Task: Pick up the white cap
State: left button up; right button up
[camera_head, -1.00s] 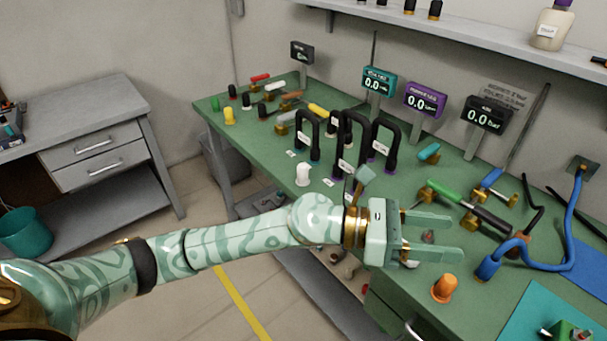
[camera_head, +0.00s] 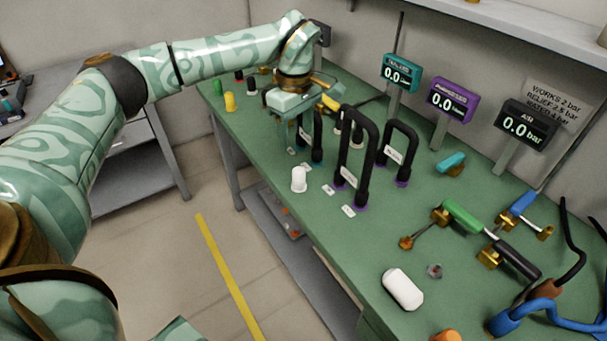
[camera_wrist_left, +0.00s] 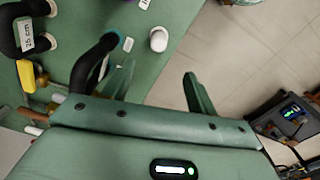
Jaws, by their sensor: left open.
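The white cap (camera_head: 299,179) stands upright near the green bench's front edge, left of the black looped hoses. It also shows in the left wrist view (camera_wrist_left: 158,39), beyond and between the finger tips. My left gripper (camera_wrist_left: 155,80) is open with nothing between its fingers. In the head view the left gripper (camera_head: 298,125) points down over the bench, behind the cap and apart from it. A black hose partly hides its fingers. My right gripper is not in view.
Black looped hoses (camera_head: 358,150) stand close right of the cap. A yellow cap (camera_head: 230,102) stands at the far left end. A white rounded object (camera_head: 403,289) lies at the front right, near valves with green and black handles. Gauges line the back. Floor is open in front.

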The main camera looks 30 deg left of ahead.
aim_at(297, 169)
pick_arm(q)
jog(key=f, duration=0.2)
jog(key=f+b, duration=0.1)
jog(key=f, duration=0.1)
jog(key=f+b, duration=0.1)
jog(key=f, duration=0.2)
jog(key=shift+w, duration=0.25)
jog(key=shift+f, duration=0.4)
jog(key=shift+f+b, duration=0.3)
notch_tip(297, 169, down, 5)
jog(key=shift+r+b, duration=0.1)
jog(key=shift+b, duration=1.15)
jog(key=shift+r, duration=0.15)
jog(key=shift+s, duration=0.1)
jog(key=c, duration=1.1)
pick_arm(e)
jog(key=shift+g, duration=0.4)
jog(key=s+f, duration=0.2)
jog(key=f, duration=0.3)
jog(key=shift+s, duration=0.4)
